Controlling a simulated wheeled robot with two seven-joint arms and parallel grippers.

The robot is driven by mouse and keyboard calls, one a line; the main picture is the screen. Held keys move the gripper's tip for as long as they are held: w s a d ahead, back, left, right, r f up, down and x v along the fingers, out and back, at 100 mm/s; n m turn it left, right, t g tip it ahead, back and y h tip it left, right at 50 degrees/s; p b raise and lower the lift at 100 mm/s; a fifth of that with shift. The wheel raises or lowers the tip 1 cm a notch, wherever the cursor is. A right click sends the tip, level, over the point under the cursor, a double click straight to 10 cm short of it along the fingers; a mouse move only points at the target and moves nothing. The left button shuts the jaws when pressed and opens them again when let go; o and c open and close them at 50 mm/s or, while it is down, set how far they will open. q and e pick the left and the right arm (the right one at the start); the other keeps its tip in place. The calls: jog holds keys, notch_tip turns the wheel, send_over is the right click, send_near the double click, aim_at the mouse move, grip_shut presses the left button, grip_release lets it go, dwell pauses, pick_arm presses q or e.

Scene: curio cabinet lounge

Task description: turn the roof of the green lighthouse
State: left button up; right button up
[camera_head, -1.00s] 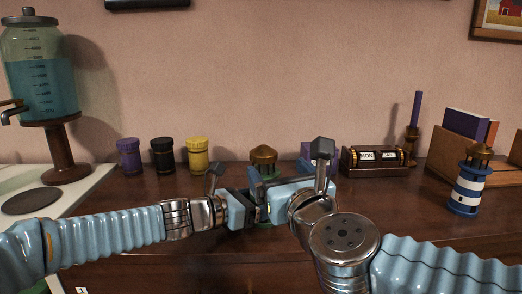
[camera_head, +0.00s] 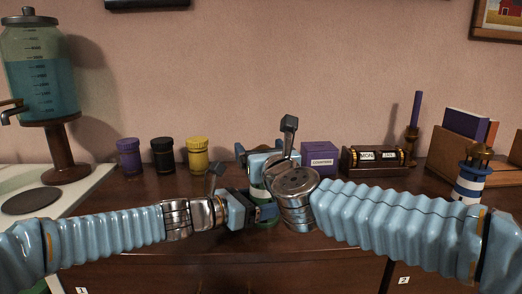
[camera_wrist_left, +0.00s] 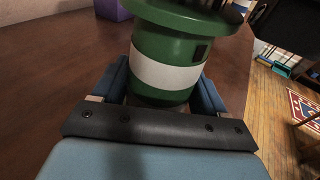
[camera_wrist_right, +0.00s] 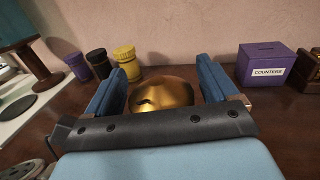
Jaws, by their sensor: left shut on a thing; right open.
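The green lighthouse (camera_wrist_left: 165,82) fills the left wrist view, a green body with a white band and a dark window. My left gripper (camera_wrist_left: 165,95) is shut on its body, one finger at each side. In the head view the lighthouse is mostly hidden behind my grippers. Its brass roof (camera_wrist_right: 162,94) shows in the right wrist view as a gold dome between the two fingers of my right gripper (camera_wrist_right: 164,85). That gripper is open, with a finger on each side of the roof; I cannot tell whether they touch it. In the head view the roof is hidden.
Purple, black and yellow jars (camera_head: 163,156) stand left at the back. A purple counters box (camera_head: 320,158), a calendar block (camera_head: 377,160) and a candlestick (camera_head: 413,140) stand right. A blue-and-white lighthouse (camera_head: 470,180) is further right, partly behind my right arm. A drink dispenser (camera_head: 40,75) stands far left.

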jog(key=c, duration=1)
jog(key=shift+m+h, duration=0.3)
jog(key=shift+h, duration=0.1)
jog(key=m+h, duration=0.2)
jog(key=h, duration=0.1)
jog(key=shift+d+h, duration=0.1)
jog(key=shift+h, duration=0.3)
jog(key=shift+d+m+h, duration=0.2)
jog(key=shift+m+h, duration=0.7)
jog(key=shift+h, duration=0.35)
jog(key=shift+d+m+h, duration=0.15)
jog(key=shift+m+h, duration=0.75)
jog(key=shift+h, duration=0.35)
jog(key=shift+g, duration=0.3)
jog(key=o, duration=1)
